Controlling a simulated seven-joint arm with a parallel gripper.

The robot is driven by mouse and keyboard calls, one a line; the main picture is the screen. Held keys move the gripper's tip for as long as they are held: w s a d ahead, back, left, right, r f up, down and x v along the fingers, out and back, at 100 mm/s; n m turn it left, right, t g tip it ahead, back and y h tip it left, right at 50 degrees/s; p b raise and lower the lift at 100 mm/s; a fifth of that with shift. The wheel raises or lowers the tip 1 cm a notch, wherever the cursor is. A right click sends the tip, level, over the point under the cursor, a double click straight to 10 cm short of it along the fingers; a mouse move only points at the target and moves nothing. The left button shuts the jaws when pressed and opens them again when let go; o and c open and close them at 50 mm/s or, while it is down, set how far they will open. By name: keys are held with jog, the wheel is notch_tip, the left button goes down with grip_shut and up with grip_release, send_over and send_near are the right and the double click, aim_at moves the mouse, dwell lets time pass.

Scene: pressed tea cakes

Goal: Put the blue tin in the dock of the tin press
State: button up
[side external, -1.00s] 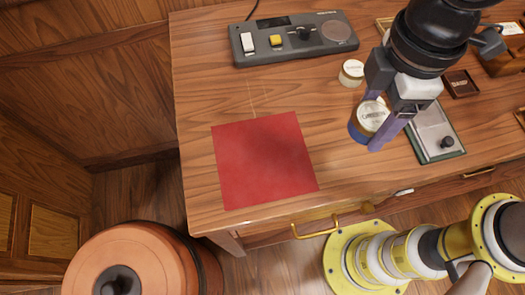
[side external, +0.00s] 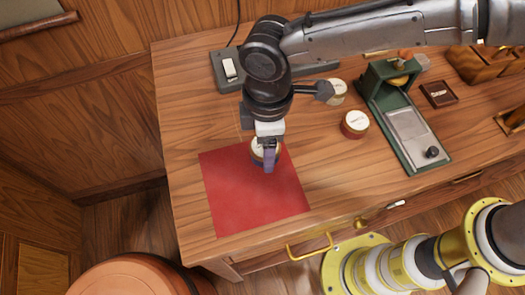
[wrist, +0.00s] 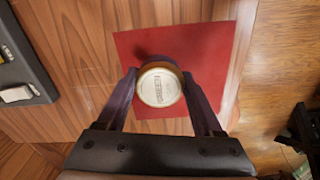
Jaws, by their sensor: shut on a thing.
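My gripper (side external: 266,160) is shut on the blue tin, over the upper right part of the red mat. The blue tin (wrist: 160,87) has a round pale lid with print and sits between the two fingers in the wrist view. In the side view the fingers partly cover the tin (side external: 257,151), and I cannot tell whether it touches the mat. The green tin press (side external: 385,88) stands to the right, with a grey plate (side external: 408,124) and black knob in front. I cannot make out its dock clearly.
A red-sided tin (side external: 355,126) and a pale-lidded tin (side external: 337,90) stand between mat and press. The red mat (side external: 250,205) is otherwise bare. A grey control box (side external: 228,82) lies behind my arm. A dark small tray (side external: 438,94) is right of the press.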

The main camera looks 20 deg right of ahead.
jog(key=shift+w+a+f, duration=0.2)
jog(key=shift+a+f, duration=0.1)
jog(key=shift+f, duration=1.65)
jog(key=shift+f, duration=0.1)
jog(key=o, duration=1.4)
notch_tip(320, 180, up, 12)
jog(key=shift+r, duration=0.15)
